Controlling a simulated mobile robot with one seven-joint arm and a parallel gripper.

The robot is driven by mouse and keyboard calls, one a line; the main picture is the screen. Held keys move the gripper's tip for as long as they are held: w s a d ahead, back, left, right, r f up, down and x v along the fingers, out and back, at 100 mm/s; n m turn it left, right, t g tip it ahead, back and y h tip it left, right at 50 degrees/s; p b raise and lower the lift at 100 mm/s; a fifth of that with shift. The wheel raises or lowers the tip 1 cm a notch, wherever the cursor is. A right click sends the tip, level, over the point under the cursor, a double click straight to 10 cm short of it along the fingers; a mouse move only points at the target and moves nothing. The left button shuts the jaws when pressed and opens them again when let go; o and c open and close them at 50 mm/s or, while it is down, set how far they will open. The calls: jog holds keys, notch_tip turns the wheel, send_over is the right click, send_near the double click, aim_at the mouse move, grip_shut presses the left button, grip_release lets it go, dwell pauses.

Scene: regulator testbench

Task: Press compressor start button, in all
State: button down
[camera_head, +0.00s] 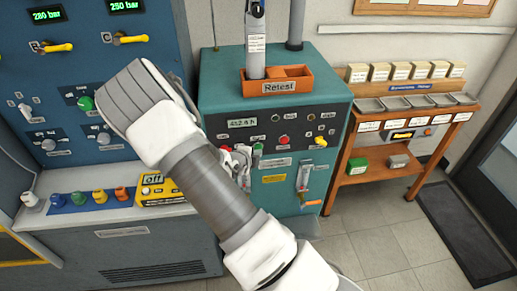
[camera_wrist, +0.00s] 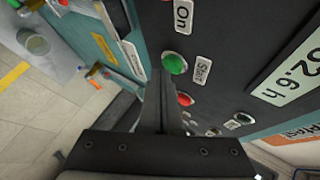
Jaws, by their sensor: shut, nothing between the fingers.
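In the wrist view, the green start button (camera_wrist: 175,63) sits on the dark panel beside its "Start" label (camera_wrist: 201,70). My gripper (camera_wrist: 160,75) is shut and empty. Its fingertips point at the panel and appear just beside the green button, at its lower left in the picture. I cannot tell whether they touch the panel or the button. In the head view, the teal compressor unit (camera_head: 215,90) stands at the centre with its dark control panel (camera_head: 310,121).
A red button (camera_wrist: 185,99) lies close to the fingers in the wrist view. An orange "Retest" tray (camera_head: 279,88) sits on the unit. A blue panel with yellow levers (camera_head: 52,47) stands at left, and a wooden shelf (camera_head: 352,165) at right.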

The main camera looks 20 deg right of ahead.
jog(key=shift+w+d, duration=0.15)
jog(key=shift+w, duration=0.3)
dwell(0.6)
jog(key=shift+s, duration=0.1)
jog(key=shift+s+a+b, duration=0.25)
jog(key=shift+s+b, duration=0.35)
jog(key=shift+s, duration=0.15)
jog(key=s+b, duration=0.1)
jog(key=s, duration=0.1)
jog(key=s+a, duration=0.1)
jog(key=s, duration=0.1)
jog(key=shift+s+a+b, duration=0.2)
jog(key=shift+s+b, duration=0.2)
jog(key=shift+a, duration=0.1)
dwell(0.5)
